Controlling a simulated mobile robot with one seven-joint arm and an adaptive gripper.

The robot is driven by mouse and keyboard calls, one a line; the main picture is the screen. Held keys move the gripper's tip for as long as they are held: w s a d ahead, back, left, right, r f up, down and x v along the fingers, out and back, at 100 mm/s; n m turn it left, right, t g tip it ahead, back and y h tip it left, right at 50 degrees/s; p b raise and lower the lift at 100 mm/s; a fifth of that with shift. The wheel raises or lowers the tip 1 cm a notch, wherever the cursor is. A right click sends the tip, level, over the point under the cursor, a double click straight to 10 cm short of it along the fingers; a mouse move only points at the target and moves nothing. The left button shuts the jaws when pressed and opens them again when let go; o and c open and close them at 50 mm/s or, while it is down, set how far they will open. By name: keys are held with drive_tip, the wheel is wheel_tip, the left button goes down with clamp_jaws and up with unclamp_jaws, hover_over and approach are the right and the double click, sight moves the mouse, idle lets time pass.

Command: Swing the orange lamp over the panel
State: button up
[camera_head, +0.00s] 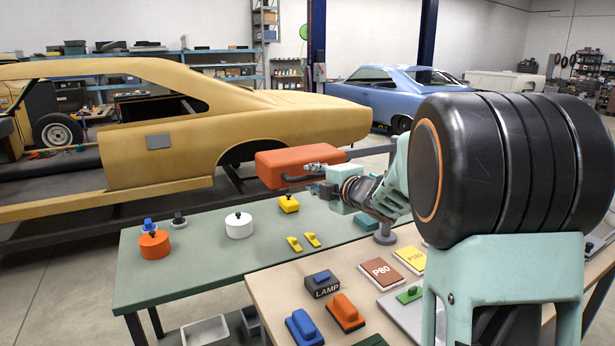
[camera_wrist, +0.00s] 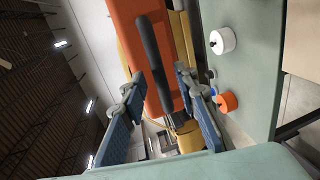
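The orange lamp (camera_head: 290,165) is a box-shaped head with a dark handle, standing out in front of the tan car shell. In the wrist view the orange lamp (camera_wrist: 139,12) fills the upper middle, and its dark handle (camera_wrist: 150,50) runs between my fingers. My gripper (camera_head: 314,168) is at the lamp's handle side; in the wrist view my gripper (camera_wrist: 158,78) has its fingers apart, with gaps beside the handle. A small grey square panel (camera_head: 159,142) is on the shell's side. Whether it is the task's panel I cannot tell.
A green bench (camera_head: 200,275) carries white (camera_head: 239,226) and orange (camera_head: 155,245) round pots, a yellow block (camera_head: 289,204) and small yellow pieces. A nearer wooden table (camera_head: 285,290) holds a block marked LAMP (camera_head: 323,285), sanding blocks and paper packs. A blue car (camera_head: 385,90) stands behind.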

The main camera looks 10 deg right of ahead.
drive_tip(key=shift+x, duration=1.2)
drive_tip(key=shift+c, duration=0.2)
clamp_jaws()
